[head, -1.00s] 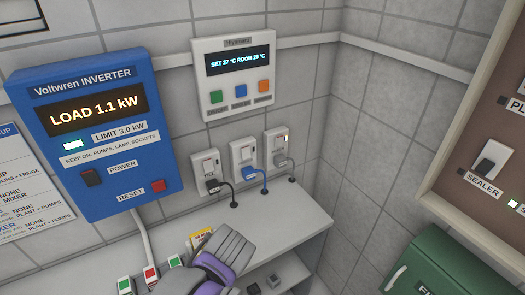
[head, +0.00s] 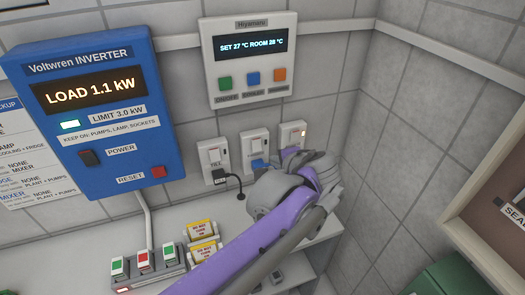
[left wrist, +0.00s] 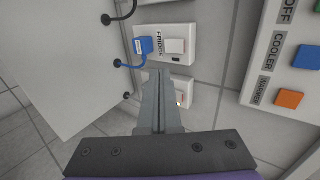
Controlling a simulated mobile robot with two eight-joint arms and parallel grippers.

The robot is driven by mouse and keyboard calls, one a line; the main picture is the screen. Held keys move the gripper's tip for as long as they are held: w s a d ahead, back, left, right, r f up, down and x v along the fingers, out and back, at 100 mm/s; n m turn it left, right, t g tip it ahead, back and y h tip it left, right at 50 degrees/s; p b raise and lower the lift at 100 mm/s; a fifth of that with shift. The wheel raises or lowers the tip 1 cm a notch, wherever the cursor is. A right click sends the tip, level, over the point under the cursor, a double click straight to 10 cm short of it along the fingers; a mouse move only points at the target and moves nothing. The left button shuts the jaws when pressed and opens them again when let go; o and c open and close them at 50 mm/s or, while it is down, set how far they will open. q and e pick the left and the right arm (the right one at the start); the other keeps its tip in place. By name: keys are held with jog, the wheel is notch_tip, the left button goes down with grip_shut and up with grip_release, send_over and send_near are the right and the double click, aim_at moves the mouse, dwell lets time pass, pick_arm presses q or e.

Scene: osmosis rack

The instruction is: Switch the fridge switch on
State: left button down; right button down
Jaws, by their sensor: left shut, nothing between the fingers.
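The fridge socket is the middle of three wall sockets (head: 254,143), with a blue plug. In the left wrist view its plate (left wrist: 163,32) reads FRIDGE, with the blue plug (left wrist: 143,46) beside a pale rocker switch (left wrist: 175,46); the small indicator by it looks dark. My left gripper (head: 288,153) is shut and empty, by the right socket (head: 294,131), whose small light glows. In the left wrist view the shut fingertips (left wrist: 160,74) point at the wall just below the fridge plate and cover part of the right socket. Contact cannot be told. My right gripper is not in view.
A left socket (head: 213,157) holds a black plug. A thermostat panel (head: 249,58) with three buttons hangs above. The blue inverter (head: 95,120) is at left. Yellow tags (head: 201,230) and a switch strip (head: 146,262) are on the shelf below.

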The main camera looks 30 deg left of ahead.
aim_at(257, 146)
pick_arm(q)
jog(key=x, duration=0.6)
jog(key=r+x, duration=0.1)
jog(key=x, duration=0.5)
jog(key=shift+w+a+f, duration=0.1)
jog(key=shift+w+a, duration=0.25)
jog(key=shift+w+a+f, duration=0.1)
jog(key=shift+w+a, duration=0.4)
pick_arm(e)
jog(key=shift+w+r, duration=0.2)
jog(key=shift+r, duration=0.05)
pick_arm(q)
jog(key=shift+a+f, duration=0.1)
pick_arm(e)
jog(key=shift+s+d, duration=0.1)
pick_arm(q)
jog(key=shift+w+r+p, duration=0.1)
jog(key=shift+r+p, duration=0.5)
jog(key=shift+r, duration=0.25)
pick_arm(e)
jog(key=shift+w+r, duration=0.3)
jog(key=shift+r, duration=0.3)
